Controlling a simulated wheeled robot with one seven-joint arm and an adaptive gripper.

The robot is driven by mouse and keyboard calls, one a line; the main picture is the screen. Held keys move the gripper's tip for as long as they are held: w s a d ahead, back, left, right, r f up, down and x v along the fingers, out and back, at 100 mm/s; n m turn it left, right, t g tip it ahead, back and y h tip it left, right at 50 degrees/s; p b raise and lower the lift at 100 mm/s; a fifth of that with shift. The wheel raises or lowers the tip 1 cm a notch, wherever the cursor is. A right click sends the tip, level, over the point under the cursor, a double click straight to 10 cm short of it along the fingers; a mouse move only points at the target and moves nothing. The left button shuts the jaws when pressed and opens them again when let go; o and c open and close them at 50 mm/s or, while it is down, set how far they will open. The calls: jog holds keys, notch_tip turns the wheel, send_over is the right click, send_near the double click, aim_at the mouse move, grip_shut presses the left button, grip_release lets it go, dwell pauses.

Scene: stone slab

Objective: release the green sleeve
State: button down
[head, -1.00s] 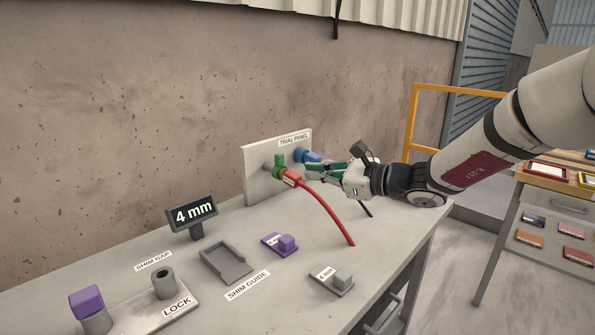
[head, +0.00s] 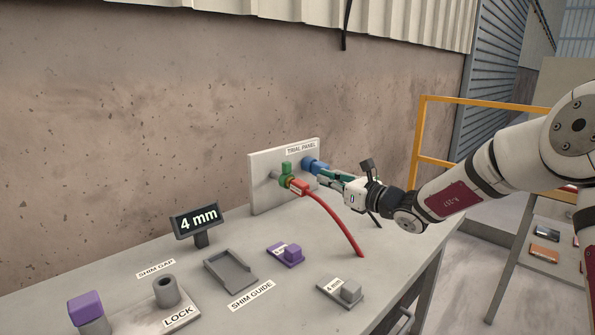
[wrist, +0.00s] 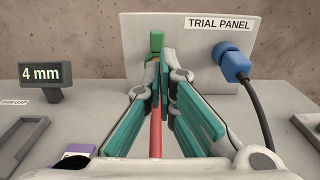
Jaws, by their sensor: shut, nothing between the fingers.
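The green sleeve (head: 283,181), with an upright green tab, sits on the left fitting of the trial panel (head: 262,200). A red labelled plug (head: 299,188) with a red cable (head: 340,228) joins it there. In the wrist view the green sleeve (wrist: 157,42) shows just beyond my fingertips, which partly hide it and the red plug. My gripper (head: 321,176) is shut and empty, its teal fingers pointing at the panel. In the wrist view the fingertips of my gripper (wrist: 163,62) meet in front of the sleeve, above the red cable; contact is unclear.
A blue plug (wrist: 232,63) with a dark cable sits on the panel, right of my fingers. The bench also holds a 4 mm display (head: 195,219), a grey shim guide (head: 231,271), shim blocks and a lock post (head: 166,292). The bench's right edge is close below my arm.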

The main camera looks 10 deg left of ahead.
aim_at(290, 166)
jog(key=b+x, duration=0.1)
jog(key=x, duration=1)
jog(key=shift+w+a, duration=0.1)
jog(key=shift+a, duration=0.05)
jog(key=shift+b+x, duration=0.35)
jog(key=shift+x, duration=0.75)
